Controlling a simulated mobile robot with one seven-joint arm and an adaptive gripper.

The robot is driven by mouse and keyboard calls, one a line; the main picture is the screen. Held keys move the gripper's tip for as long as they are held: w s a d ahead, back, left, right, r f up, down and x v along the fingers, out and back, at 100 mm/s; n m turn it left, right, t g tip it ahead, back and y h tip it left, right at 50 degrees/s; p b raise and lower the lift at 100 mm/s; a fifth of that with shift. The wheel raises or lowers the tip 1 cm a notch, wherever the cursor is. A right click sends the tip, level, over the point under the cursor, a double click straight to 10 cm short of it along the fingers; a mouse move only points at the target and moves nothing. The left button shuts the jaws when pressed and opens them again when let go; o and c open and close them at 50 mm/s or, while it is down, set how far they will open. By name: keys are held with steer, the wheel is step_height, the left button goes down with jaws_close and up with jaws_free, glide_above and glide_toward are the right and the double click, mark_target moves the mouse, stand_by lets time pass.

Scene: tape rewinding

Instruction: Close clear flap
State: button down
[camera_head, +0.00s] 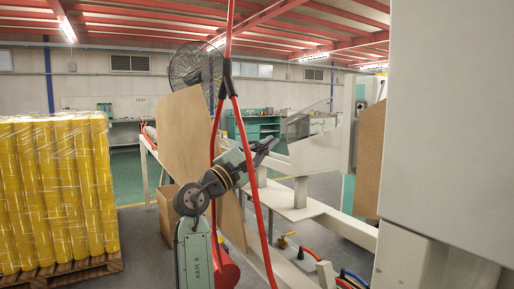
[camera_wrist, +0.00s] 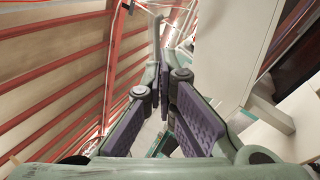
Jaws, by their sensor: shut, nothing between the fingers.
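The clear flap (camera_head: 303,122) is a see-through, greyish panel in the head view. It stands raised and tilted above a white machine housing (camera_head: 317,155), right of the middle. My gripper (camera_head: 273,143) is just left of and slightly below the flap in that view, pointing right and up; I cannot tell whether they touch. In the wrist view my gripper (camera_wrist: 163,72) shows purple finger pads, and it is shut with nothing held. I cannot pick out the flap for sure in the wrist view.
Red hoses (camera_head: 248,165) hang in front of my arm. A brown board (camera_head: 186,136) stands behind the arm at left. Wrapped yellow rolls (camera_head: 55,190) on a pallet stand far left. A large white cabinet (camera_head: 452,120) fills the right side. White machine frame rails (camera_head: 335,218) run below.

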mark_target(291, 123)
steer(key=p+x, duration=0.1)
steer(key=x, duration=0.7)
steer(key=shift+p, duration=0.4)
steer(key=shift+r, duration=0.1)
steer(key=shift+a+r+g+p, duration=0.1)
steer(key=shift+r+g+p, duration=0.15)
steer(key=shift+p, duration=0.3)
